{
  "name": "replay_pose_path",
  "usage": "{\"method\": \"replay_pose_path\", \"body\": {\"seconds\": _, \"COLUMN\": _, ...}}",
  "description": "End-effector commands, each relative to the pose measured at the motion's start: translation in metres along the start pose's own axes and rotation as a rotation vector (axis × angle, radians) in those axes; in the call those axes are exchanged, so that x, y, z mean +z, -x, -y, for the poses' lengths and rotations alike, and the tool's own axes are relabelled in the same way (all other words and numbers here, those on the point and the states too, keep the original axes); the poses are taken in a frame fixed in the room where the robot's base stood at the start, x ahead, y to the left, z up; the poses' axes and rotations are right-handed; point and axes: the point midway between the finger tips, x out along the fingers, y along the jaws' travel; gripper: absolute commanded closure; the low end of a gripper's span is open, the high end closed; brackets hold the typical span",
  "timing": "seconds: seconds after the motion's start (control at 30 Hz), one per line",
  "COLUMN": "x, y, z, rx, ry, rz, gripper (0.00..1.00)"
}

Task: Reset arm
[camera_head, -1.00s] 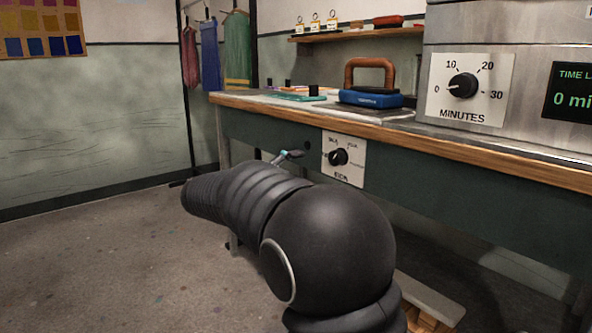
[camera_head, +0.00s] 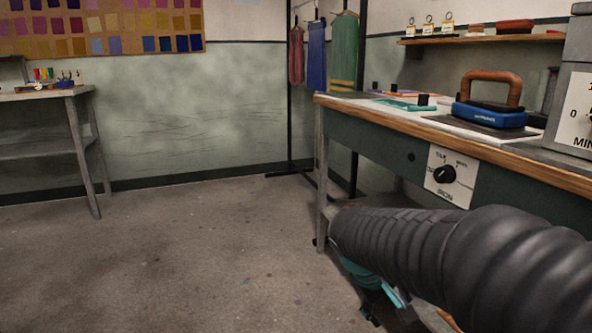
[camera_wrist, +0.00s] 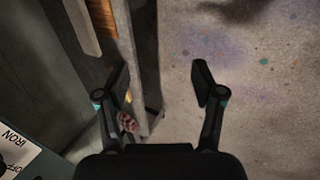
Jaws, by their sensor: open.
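My gripper (camera_wrist: 160,85) is open in the wrist view, with its two fingers apart and nothing between them. It points down over the speckled floor (camera_wrist: 260,90), beside a bench leg or rail that runs behind the left finger. In the head view my dark ribbed arm reaches in from the lower right, in front of the bench (camera_head: 390,140). Part of my gripper shows low under the arm in teal and black; its fingertips are not clear there.
The iron dial panel (camera_head: 450,176) is on the bench front, close to my arm. On the bench top stands a blue press with a brown handle (camera_head: 490,100). A side table (camera_head: 40,150) stands at the left. The floor between is clear.

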Motion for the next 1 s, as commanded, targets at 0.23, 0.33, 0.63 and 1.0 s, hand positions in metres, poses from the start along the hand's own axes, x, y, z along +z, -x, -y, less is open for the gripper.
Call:
{"method": "replay_pose_path", "body": {"seconds": 0.23, "x": 0.062, "y": 0.046, "z": 0.035, "rx": -0.253, "ry": -0.181, "rz": -0.127, "gripper": 0.32}}
{"method": "replay_pose_path", "body": {"seconds": 0.33, "x": 0.082, "y": 0.063, "z": 0.044, "rx": -0.325, "ry": -0.261, "rz": -0.178, "gripper": 0.32}}
{"method": "replay_pose_path", "body": {"seconds": 0.63, "x": 0.128, "y": 0.109, "z": 0.042, "rx": -0.391, "ry": -0.428, "rz": -0.305, "gripper": 0.32}}
{"method": "replay_pose_path", "body": {"seconds": 1.0, "x": 0.137, "y": 0.129, "z": 0.025, "rx": -0.365, "ry": -0.472, "rz": -0.358, "gripper": 0.32}}
